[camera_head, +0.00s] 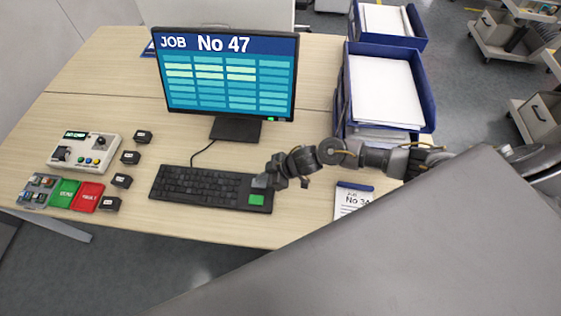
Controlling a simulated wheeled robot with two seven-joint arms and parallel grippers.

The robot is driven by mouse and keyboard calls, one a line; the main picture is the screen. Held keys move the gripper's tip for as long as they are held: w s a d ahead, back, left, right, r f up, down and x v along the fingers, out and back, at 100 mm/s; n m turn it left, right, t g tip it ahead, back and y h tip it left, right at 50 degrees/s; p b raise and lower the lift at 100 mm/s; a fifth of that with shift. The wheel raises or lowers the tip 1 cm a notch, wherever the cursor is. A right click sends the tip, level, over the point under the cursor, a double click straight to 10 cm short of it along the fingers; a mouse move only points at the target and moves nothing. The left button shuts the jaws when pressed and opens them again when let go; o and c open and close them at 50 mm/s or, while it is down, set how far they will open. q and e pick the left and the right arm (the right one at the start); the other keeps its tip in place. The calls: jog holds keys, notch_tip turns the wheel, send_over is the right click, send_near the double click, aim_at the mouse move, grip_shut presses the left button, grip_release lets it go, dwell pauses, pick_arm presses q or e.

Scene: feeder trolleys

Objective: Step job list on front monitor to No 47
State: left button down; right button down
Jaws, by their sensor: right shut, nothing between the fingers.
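The front monitor (226,75) stands on the desk and reads "JOB No 47" above a blue table with some pale green cells. The black keyboard (197,187) lies in front of it, with a green key (256,200) at its right end. My right gripper (262,183) is shut and empty, at the keyboard's right end just behind the green key. I cannot tell whether its tips touch the keyboard. It hides the part of the keyboard under it. My left gripper is not in view.
A job card reading "No 3" and a partly hidden digit (352,199) lies right of the keyboard. Blue paper trays (432,112) stand at the right. A control box (84,152), small black blocks (130,157) and green and red cards (87,197) lie at the left.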

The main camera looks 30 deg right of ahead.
jog(key=shift+b+v, duration=0.75)
jog(key=shift+v, duration=0.45)
pick_arm(q)
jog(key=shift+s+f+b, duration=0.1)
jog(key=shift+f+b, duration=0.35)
jog(key=shift+b, duration=0.1)
pick_arm(e)
jog(key=v, duration=0.8)
jog(key=shift+w+r, duration=0.15)
jog(key=shift+r, duration=0.3)
jog(key=shift+a, duration=0.15)
